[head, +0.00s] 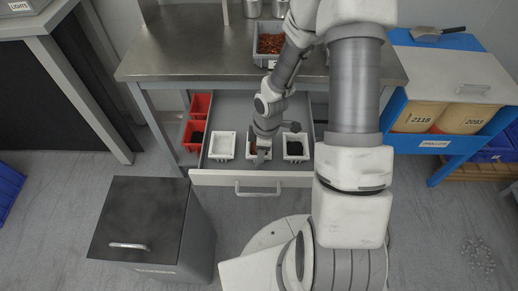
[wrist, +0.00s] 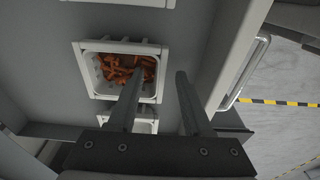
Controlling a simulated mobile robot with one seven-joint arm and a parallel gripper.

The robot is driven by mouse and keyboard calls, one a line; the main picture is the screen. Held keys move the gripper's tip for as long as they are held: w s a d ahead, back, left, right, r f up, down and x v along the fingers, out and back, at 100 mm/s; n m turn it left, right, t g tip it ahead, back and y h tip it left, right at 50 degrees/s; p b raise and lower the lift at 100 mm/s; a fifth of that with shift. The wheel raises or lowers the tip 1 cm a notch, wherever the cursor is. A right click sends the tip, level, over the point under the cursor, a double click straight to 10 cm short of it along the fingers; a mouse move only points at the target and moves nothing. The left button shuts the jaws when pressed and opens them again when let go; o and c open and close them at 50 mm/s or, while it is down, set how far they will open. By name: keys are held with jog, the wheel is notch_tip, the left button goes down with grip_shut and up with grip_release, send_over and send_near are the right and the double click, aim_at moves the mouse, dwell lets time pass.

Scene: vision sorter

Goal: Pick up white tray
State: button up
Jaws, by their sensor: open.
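Three white trays sit in the open drawer (head: 214,179). The middle white tray (head: 249,155) holds orange-brown pieces and is partly hidden by my arm. The left white tray (head: 222,157) looks empty, and the right white tray (head: 297,158) holds dark contents. My gripper (head: 262,158) is open over the middle tray. In the wrist view, the middle tray's rim (wrist: 93,94) shows, with my gripper (wrist: 163,70) beside it. One finger overlaps the tray's inside and the other is outside its right wall. I cannot tell whether either finger touches it.
Another tray of reddish pieces (head: 259,60) stands on the metal table (head: 190,50) above the drawer. Red bins (head: 200,105) are at the drawer's left. A dark-topped cabinet (head: 140,215) stands front left, and a blue rack (head: 440,145) stands right.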

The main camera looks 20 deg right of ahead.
grip_shut()
dwell(1.4)
